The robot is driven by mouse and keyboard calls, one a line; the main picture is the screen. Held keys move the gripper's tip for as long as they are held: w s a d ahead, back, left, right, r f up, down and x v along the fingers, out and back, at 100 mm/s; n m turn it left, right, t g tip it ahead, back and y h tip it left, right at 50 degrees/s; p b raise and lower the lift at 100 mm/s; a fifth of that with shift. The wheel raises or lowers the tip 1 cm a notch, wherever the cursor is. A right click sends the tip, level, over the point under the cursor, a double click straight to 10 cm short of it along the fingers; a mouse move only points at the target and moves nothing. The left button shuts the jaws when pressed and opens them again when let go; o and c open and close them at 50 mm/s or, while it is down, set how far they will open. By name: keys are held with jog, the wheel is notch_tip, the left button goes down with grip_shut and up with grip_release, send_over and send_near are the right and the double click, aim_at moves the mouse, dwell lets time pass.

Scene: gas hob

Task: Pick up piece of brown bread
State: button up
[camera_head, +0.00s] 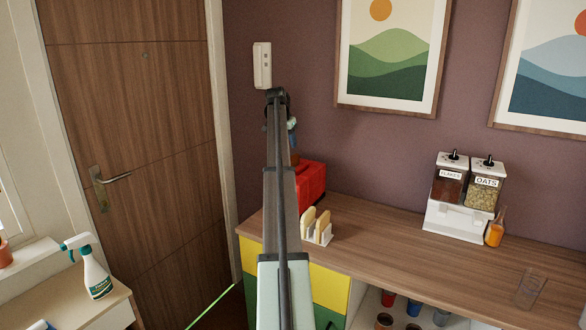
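Slices of bread, a front one (323,226) and one behind it (309,218), stand upright in a small white rack (329,240) on the left end of the wooden counter. They look pale tan with a darker crust, and I cannot tell which is brown bread. My arm reaches up through the middle of the view, left of the rack. My gripper (293,143) is mostly hidden behind the arm, above and left of the bread and apart from it. Its fingers cannot be made out.
A red box-like appliance (311,182) stands behind the rack. A white dispenser (458,216) of flakes and oats, an orange bottle (496,229) and a clear glass (529,289) stand to the right. Counter (390,255) between rack and dispenser is clear. A spray bottle (95,276) stands far left.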

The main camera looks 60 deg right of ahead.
aim_at(292, 156)
jog(key=x, duration=0.9)
jog(key=shift+s+f, duration=0.1)
jog(key=shift+f, duration=0.05)
grip_shut()
